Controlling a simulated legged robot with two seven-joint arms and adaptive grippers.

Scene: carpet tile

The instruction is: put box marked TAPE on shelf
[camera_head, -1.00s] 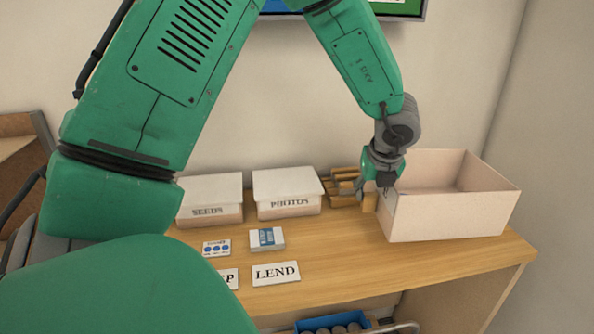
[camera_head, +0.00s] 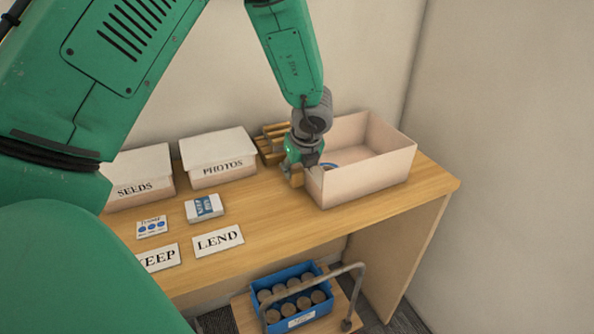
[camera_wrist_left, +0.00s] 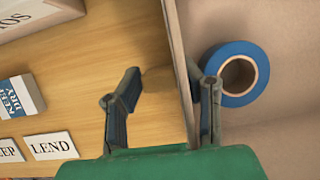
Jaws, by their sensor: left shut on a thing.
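An open pale pink box (camera_head: 365,178) stands at the right end of the wooden desk; no TAPE marking can be read on its visible sides. A blue tape roll lies inside it, partly visible in the head view and clear in the wrist view (camera_wrist_left: 237,73). My left gripper (camera_head: 304,172) is at the box's left wall. In the left wrist view its fingers (camera_wrist_left: 165,105) straddle that wall (camera_wrist_left: 180,65), one inside the box and one outside, and it is shut on the wall. My right gripper is not in view. No shelf is clearly identifiable.
Lidded boxes SEEDS (camera_head: 140,178) and PHOTOS (camera_head: 219,159) stand at the back left. Wooden pieces (camera_head: 272,140) lie behind my gripper. KEEP (camera_head: 158,258) and LEND (camera_head: 218,240) cards lie in front. A cart with a blue crate (camera_head: 327,309) of cans stands below.

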